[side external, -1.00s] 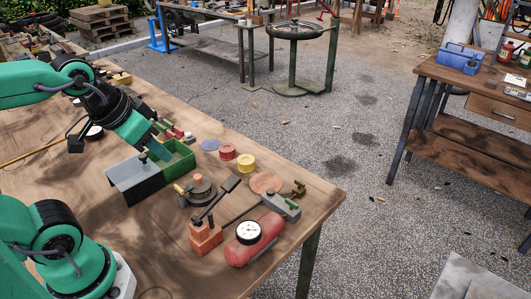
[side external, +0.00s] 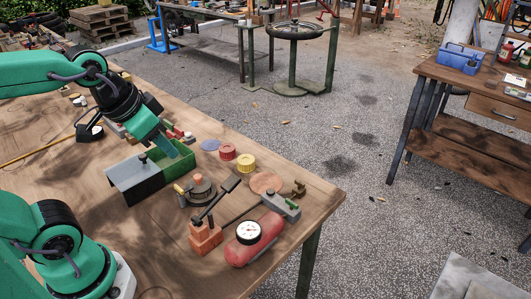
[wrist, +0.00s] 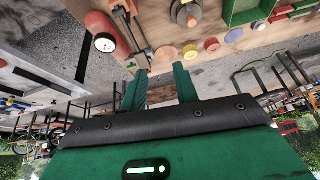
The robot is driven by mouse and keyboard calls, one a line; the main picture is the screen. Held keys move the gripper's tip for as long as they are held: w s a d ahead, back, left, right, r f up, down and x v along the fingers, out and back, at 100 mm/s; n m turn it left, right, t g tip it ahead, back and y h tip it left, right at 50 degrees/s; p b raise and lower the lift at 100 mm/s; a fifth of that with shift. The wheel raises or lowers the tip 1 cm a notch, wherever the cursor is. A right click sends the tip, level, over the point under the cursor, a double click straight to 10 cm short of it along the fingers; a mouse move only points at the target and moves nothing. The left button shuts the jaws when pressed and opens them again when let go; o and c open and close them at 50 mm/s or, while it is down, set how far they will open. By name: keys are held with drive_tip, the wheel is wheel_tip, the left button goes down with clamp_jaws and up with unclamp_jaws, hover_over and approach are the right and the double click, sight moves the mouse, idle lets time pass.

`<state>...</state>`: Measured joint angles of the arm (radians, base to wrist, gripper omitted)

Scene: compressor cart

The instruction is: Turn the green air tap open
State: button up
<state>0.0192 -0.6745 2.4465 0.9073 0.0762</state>
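A red tank (side external: 254,243) with a round white gauge (side external: 249,232) lies near the table's front right edge; it also shows in the wrist view (wrist: 100,24). Beyond it is a grey block (side external: 279,203) with a small green part (side external: 292,205) on top, which looks like the green air tap but is too small to be sure. My gripper (side external: 174,152) is over the green open box, well left of the tank and block. In the wrist view its two fingers (wrist: 160,70) stand apart with nothing between them.
The table's right edge is close behind the grey block.

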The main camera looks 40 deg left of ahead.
drive_tip(key=w+d+m+g, duration=0.1)
drive_tip(key=w+d+m, duration=0.25)
drive_tip(key=w, duration=0.25)
drive_tip(key=m+g, duration=0.4)
drive_tip(key=m, duration=1)
hover_over(292, 201)
drive_tip(key=shift+n, duration=0.25)
wheel_tip(292, 201, down, 13)
drive_tip(key=shift+f, duration=3.9)
clamp_jaws()
